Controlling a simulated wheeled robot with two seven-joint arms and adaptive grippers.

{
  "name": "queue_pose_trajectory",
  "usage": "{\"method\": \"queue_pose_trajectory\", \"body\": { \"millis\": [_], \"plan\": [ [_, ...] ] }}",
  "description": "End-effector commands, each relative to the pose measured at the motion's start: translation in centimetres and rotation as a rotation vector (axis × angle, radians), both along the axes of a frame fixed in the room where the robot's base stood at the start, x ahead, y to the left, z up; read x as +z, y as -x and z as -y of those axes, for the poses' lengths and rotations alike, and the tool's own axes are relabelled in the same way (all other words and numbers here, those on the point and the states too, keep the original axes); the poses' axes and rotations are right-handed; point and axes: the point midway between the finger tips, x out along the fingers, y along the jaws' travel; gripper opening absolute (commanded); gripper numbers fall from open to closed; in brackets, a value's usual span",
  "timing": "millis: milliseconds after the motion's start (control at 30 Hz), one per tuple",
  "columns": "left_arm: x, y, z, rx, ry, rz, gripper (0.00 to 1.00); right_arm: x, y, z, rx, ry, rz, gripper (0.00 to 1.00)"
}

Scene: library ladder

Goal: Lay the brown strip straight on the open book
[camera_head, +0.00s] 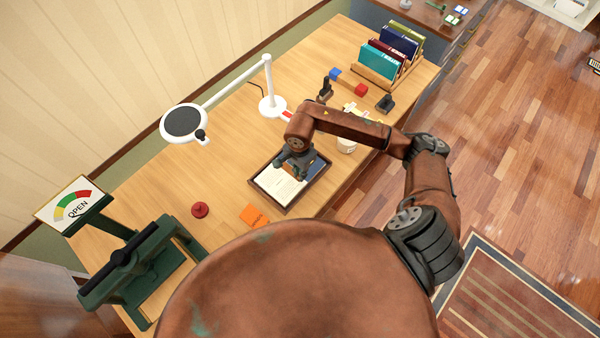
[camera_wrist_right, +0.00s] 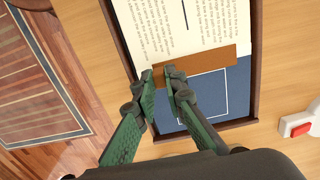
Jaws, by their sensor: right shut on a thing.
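The open book (camera_head: 280,187) lies in a dark-rimmed tray (camera_head: 289,212) on the wooden desk; its printed pages (camera_wrist_right: 195,22) show in the right wrist view. My right gripper (camera_head: 294,172) is over the book. In the wrist view, my right gripper (camera_wrist_right: 159,74) is shut on the left end of the brown strip (camera_wrist_right: 208,60). The strip runs across where the white page meets a dark blue panel (camera_wrist_right: 228,93), its left end a little lower in the picture. I cannot tell whether it touches the page. In the head view my gripper hides the strip. My left gripper is out of view.
A white lamp (camera_head: 183,123) stands behind the tray. A red round object (camera_head: 200,210) and an orange card (camera_head: 254,216) lie to its left. A green press (camera_head: 130,262) and a book rack (camera_head: 378,75) stand at opposite ends of the desk. A white cup (camera_head: 346,146) is close by on the right.

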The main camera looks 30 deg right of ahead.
Motion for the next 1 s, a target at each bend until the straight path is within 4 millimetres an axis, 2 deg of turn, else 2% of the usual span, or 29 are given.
{"method": "queue_pose_trajectory", "body": {
  "millis": [333,367,600,667,833,1000],
  "plan": [
    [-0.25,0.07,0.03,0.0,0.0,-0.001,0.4,-0.03,0.07,-0.08,0.0,0.0,-0.001,0.0],
    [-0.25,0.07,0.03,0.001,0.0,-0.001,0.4,-0.03,0.07,-0.08,0.0,0.0,-0.001,0.12],
    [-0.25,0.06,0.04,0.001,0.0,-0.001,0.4,-0.03,0.07,-0.08,0.0,0.0,-0.001,0.28],
    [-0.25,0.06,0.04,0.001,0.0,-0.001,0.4,-0.03,0.07,-0.07,0.0,0.0,-0.001,0.31],
    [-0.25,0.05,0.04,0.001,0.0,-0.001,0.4,-0.04,0.07,-0.08,0.0,0.0,-0.001,0.31],
    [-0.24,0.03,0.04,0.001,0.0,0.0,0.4,-0.04,0.07,-0.08,0.0,0.0,-0.001,0.42]
  ]
}}
